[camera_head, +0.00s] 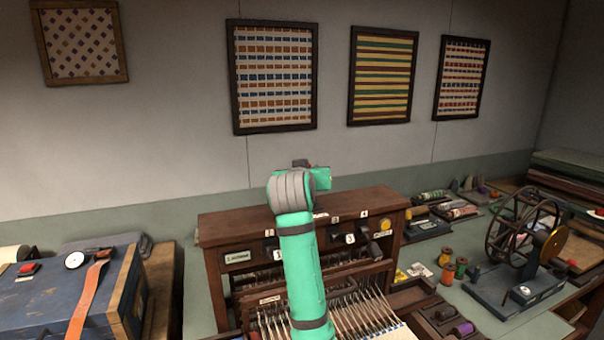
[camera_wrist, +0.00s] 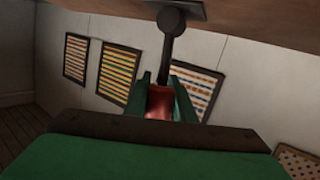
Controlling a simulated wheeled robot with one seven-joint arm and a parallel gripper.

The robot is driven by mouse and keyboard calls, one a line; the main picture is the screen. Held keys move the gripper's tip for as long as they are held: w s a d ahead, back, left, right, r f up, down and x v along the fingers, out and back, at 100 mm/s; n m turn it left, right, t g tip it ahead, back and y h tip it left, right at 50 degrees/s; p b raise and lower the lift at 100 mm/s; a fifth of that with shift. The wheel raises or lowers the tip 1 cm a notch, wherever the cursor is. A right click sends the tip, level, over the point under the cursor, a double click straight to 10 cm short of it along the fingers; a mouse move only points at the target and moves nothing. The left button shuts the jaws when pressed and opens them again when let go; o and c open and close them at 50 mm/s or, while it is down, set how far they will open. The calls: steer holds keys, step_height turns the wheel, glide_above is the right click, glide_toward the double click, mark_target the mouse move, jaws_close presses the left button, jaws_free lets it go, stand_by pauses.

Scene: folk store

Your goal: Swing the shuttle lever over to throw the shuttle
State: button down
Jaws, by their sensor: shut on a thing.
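The shuttle lever shows in the wrist view as a dark rod with a rounded joint (camera_wrist: 171,20), ending in a red grip (camera_wrist: 160,103). The wrist view is rolled over, so the lever's dark base plate lies at its top edge. My gripper (camera_wrist: 163,92) is shut on the red grip, with one green finger on each side. In the head view my green arm rises in front of the wooden loom cabinet (camera_head: 228,229). The fingers and most of the lever are hidden there behind my wrist.
A blue case (camera_head: 60,305) with an orange strap stands at the left. A spinning wheel (camera_head: 515,225) and thread spools (camera_head: 447,273) stand on the right of the green bench. Framed textiles (camera_head: 272,77) hang on the wall behind. The air above the cabinet is clear.

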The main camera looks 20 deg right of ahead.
steer(key=shift+w+d+f+m+g+y, duration=0.1)
steer(key=shift+d+f+m+g+y, duration=0.1)
steer(key=shift+d+m+y, duration=0.35)
steer(key=shift+d+f+m+g+y, duration=0.1)
steer(key=shift+d+m+g+y, duration=0.2)
steer(key=shift+d+m, duration=0.35)
steer(key=shift+d+f+m+g+y, duration=0.15)
steer(key=shift+d+f+m+y, duration=0.2)
steer(key=shift+d+m+y, duration=0.25)
steer(key=shift+d+f+m+g+y, duration=0.15)
steer(key=shift+d+f+m+y, duration=0.25)
steer(key=shift+m+y, duration=0.25)
steer(key=shift+d, duration=0.1)
steer(key=c, duration=1.5)
jaws_free()
steer(key=v, duration=1)
steer(key=shift+s+r, duration=0.2)
steer(key=shift+s, duration=0.15)
